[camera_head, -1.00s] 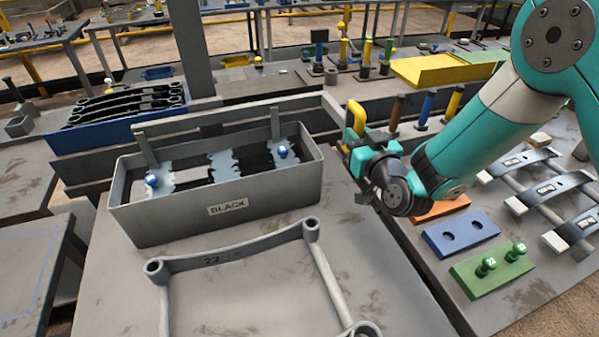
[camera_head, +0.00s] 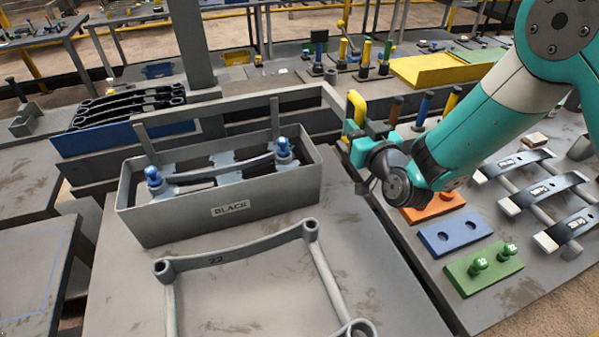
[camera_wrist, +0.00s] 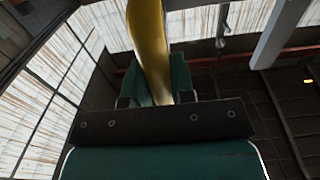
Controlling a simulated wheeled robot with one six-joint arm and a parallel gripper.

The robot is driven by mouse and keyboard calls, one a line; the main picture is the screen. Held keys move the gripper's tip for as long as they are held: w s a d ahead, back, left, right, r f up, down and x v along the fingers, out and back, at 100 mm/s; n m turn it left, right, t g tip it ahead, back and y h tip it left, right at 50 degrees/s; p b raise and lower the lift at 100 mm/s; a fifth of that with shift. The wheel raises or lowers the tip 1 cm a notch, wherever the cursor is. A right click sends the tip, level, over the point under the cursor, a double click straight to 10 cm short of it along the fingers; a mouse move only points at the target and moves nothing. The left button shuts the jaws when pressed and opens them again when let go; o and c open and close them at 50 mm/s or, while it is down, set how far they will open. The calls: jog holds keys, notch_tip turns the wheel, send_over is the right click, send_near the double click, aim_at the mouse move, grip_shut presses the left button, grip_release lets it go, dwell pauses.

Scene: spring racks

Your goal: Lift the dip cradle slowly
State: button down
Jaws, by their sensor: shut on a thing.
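The dip cradle (camera_head: 275,118) is a grey frame with upright posts and bars, reaching into the grey tank labelled BLACK (camera_head: 165,222). A dark leaf spring (camera_head: 225,170) sits in it between two blue plugs (camera_head: 153,176) (camera_head: 282,149), above the dark liquid; its lower side is hidden by the tank's front wall. My gripper (camera_head: 354,128) is at the cradle's right end, shut on the yellow handle (camera_head: 358,104). In the wrist view the yellow handle (camera_wrist: 148,40) stands between my green fingers (camera_wrist: 152,92).
A grey rack frame marked 22 (camera_head: 240,252) lies in front of the tank. Orange (camera_head: 434,206), blue (camera_head: 458,236) and green (camera_head: 484,270) blocks and dark springs (camera_head: 545,201) are on the right table. A blue tray (camera_head: 110,139) of springs is at left.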

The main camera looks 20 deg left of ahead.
aim_at(362, 103)
jog(key=shift+w+r+p, duration=0.2)
jog(key=shift+r+p, duration=4.1)
jog(key=shift+r, duration=0.85)
jog(key=c, duration=0.8)
grip_release()
jog(key=shift+s, duration=0.15)
jog(key=shift+o, duration=0.8)
jog(key=shift+f, duration=0.15)
jog(key=shift+s+f, duration=0.1)
jog(key=shift+f, duration=0.15)
